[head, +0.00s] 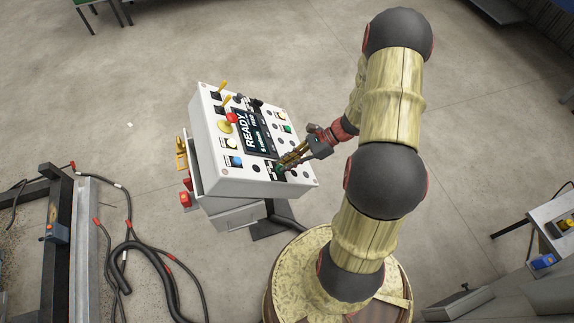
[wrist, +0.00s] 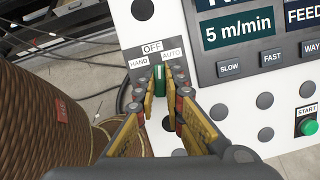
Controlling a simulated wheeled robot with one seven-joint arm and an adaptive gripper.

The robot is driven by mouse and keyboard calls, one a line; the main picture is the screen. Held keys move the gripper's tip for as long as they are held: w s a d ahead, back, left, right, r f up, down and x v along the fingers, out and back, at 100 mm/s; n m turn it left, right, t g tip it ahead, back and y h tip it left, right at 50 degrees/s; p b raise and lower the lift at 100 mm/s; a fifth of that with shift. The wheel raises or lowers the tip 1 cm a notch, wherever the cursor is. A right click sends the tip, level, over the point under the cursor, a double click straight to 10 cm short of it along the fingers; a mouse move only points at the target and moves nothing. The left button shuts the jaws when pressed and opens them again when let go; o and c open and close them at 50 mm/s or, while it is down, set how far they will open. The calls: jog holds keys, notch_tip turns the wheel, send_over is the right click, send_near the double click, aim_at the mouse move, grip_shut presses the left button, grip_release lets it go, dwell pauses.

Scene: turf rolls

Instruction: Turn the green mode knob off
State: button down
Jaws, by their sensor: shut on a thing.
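The green mode knob (wrist: 159,79) sits below a grey label plate (wrist: 158,57) marked HAND, OFF and AUTO on the white control panel (head: 205,130). My gripper (wrist: 160,88) is shut on the knob, with one fingertip on each side of it. The knob's grip bar stands nearly upright in the wrist view, roughly toward OFF; its exact angle is hard to tell because the fingers cover its lower part. In the head view my gripper (head: 281,167) reaches the panel's near edge from the right.
A display (head: 254,134) reads READY and 5 m/min. SLOW (wrist: 229,67) and FAST (wrist: 271,57) buttons lie right of the knob, and a green START button (wrist: 307,127) lies farther right. Black hoses (head: 140,255) lie on the floor at left.

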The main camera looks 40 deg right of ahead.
jog(key=shift+s+a+f+n+g, duration=0.1)
jog(key=shift+f+n+g, duration=0.05)
jog(key=shift+n, duration=0.45)
jog(key=shift+a+f+n+g, duration=0.1)
jog(key=shift+n+g, duration=0.05)
jog(key=shift+n, duration=0.45)
jog(key=c, duration=1.9)
grip_release()
jog(key=shift+r, duration=0.1)
jog(key=shift+d, duration=0.1)
jog(key=shift+d+r, duration=0.2)
jog(key=v, duration=1.1)
jog(key=shift+d, duration=0.3)
